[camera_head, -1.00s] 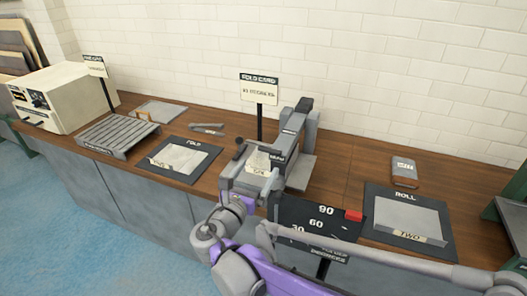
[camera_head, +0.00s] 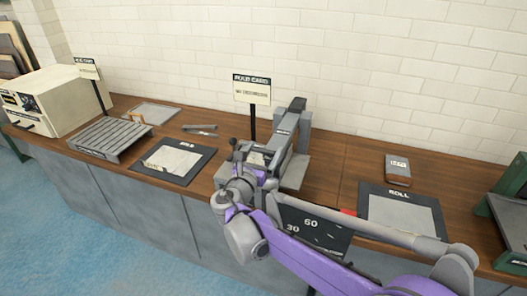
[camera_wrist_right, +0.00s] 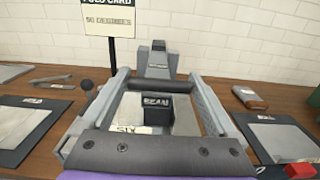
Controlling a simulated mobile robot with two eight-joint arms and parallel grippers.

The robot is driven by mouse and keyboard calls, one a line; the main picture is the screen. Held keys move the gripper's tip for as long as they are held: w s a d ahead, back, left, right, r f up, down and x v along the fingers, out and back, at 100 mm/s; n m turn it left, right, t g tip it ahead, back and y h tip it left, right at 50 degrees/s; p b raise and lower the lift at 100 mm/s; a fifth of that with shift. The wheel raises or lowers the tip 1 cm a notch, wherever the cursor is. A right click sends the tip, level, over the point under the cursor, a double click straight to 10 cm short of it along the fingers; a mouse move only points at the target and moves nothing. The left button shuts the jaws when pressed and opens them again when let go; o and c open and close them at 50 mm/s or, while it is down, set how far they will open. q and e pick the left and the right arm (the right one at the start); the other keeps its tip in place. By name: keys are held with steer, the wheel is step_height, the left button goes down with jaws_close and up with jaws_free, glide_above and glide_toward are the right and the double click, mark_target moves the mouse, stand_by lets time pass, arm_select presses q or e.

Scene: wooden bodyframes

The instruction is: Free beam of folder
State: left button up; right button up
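Contact with the beam cannot be told. My left gripper is not in view.
A dark angle board (camera_head: 310,225) marked 30 and 60 lies under my right arm, with a red block (camera_wrist_right: 300,170) by it. Dark mats with sheets lie at left (camera_head: 202,165) and right (camera_head: 372,190). A slatted rack (camera_head: 110,137) and cream machine (camera_head: 60,95) stand further left.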

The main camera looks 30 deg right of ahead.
jaws_close()
